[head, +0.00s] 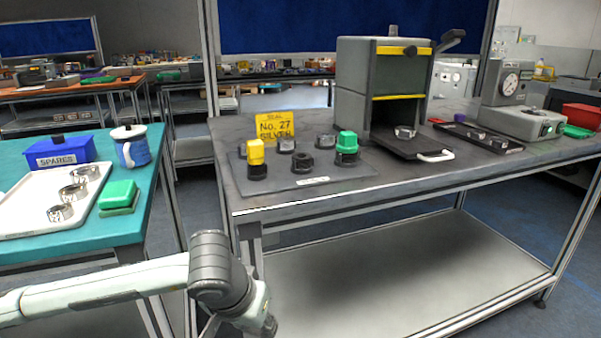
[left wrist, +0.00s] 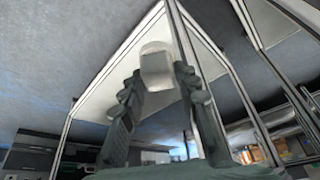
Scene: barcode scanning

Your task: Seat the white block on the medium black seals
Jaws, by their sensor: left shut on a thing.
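The white block (left wrist: 157,68) is between the fingertips of my left gripper (left wrist: 160,80) in the left wrist view, and the gripper is shut on it. In the head view my left gripper (head: 268,326) is low at the bottom edge, in front of and below the bench, and I cannot make out the block there. A yellow block (head: 256,152) and a green block (head: 347,141) sit on two black stacks. I cannot tell which seals are medium.
A grey press (head: 355,80) stands behind the mat, with a silver ring (head: 404,132) on its dark plate. A yellow sign (head: 274,126) stands at the mat's back. The teal table at left holds a white tray (head: 30,205), a mug (head: 130,147) and a blue box (head: 62,152).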

